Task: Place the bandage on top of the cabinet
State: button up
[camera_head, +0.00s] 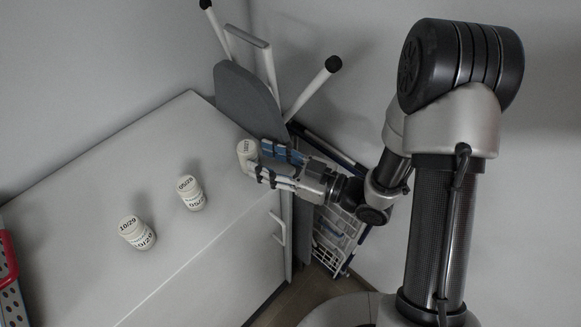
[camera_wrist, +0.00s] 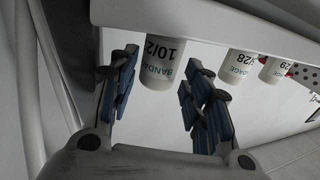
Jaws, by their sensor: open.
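A white cylindrical bandage container (camera_head: 245,150) is at the right edge of the cabinet top (camera_head: 150,130), beside the fingertips of my gripper (camera_head: 262,162). In the wrist view this bandage (camera_wrist: 160,62), with dark "BANDA" and "10/2" lettering, sits between the open fingers, with light gaps visible beside it. My gripper (camera_wrist: 160,75) has blue-padded fingers. It comes in from the right, roughly level with the top. I cannot tell whether the bandage's base touches the cabinet.
Two similar containers (camera_head: 190,192) (camera_head: 138,232) stand further left on the cabinet; both also show in the wrist view (camera_wrist: 238,66) (camera_wrist: 275,70). A red-edged perforated item (camera_head: 8,270) is at far left. A grey ironing board (camera_head: 245,92) and drying rack (camera_head: 335,240) stand beside the cabinet.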

jog(key=v, duration=0.7)
jog(key=shift+d, duration=0.3)
jog(key=w+d+r+m+t+h, duration=0.2)
jog(key=w+d+m+t+h, duration=0.1)
jog(key=w+d+h, duration=0.75)
jog(key=s+d+r+m+h, duration=0.3)
jog(key=d+r+h, duration=0.2)
jog(key=d+h, duration=0.15)
jog(key=s+d+r+m+g+h, duration=0.1)
jog(key=s+d+r+m+h, duration=0.2)
jog(key=s, duration=0.5)
jog(key=s+a+r+m+g+y, duration=0.1)
jog(key=s+a+m+g+y, duration=0.2)
jog(key=s, duration=1.2)
jog(key=a+m+g, duration=0.1)
jog(key=a, duration=0.1)
jog(key=shift+a+r+m, duration=0.25)
jog(key=shift+a+m, duration=0.05)
jog(key=shift+a, duration=0.1)
